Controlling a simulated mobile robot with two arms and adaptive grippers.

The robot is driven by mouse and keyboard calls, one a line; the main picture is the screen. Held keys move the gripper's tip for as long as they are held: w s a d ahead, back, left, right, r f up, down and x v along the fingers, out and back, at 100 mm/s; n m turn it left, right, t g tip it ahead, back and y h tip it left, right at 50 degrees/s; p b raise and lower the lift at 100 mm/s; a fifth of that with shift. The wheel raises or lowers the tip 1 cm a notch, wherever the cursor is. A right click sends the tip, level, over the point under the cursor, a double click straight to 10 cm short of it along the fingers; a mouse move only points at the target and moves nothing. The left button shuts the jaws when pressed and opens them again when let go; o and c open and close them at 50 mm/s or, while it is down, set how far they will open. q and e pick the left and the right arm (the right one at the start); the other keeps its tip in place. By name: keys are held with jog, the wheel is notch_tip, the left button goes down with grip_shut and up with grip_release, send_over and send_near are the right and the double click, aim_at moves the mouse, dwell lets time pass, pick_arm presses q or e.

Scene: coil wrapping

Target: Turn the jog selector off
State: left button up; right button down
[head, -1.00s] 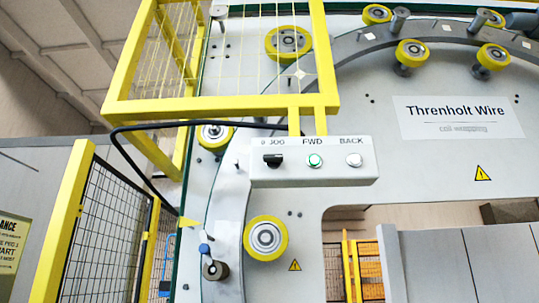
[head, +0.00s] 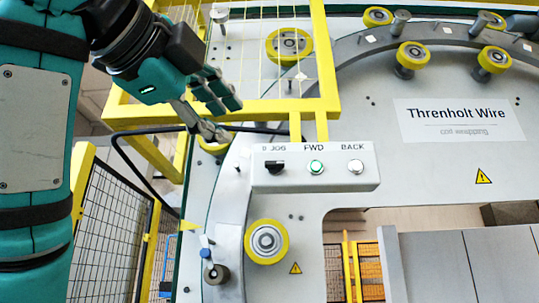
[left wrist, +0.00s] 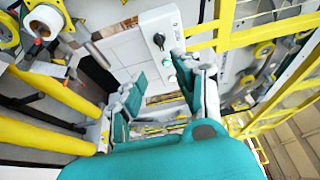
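The jog selector (head: 275,166) is a black knob under the "JOG" label at the left end of a white control box (head: 315,181). Its exact pointing is too small to tell. The green-lit FWD button (head: 316,167) and the white BACK button (head: 355,166) sit to its right. My left gripper (head: 228,119) is open and empty, up and left of the box, apart from it. In the left wrist view the open fingers (left wrist: 163,96) show below the black knob (left wrist: 159,40). My right gripper is in neither view.
A yellow guard frame (head: 220,107) stands above the box, behind my left gripper. A black cable (head: 150,128) runs to the box from the left. A yellow roller (head: 266,240) sits below the box. A black mesh fence (head: 112,232) stands at lower left.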

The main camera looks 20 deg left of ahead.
pick_arm(q)
jog(key=p, duration=0.9)
send_near(272, 163)
jog(key=w, duration=0.8)
jog(key=shift+d+r+p, duration=0.2)
jog(key=shift+d+p, duration=0.2)
jog(key=shift+w+f, duration=0.1)
jog(key=shift+w, duration=0.5)
jog(key=shift+d, duration=0.1)
grip_shut()
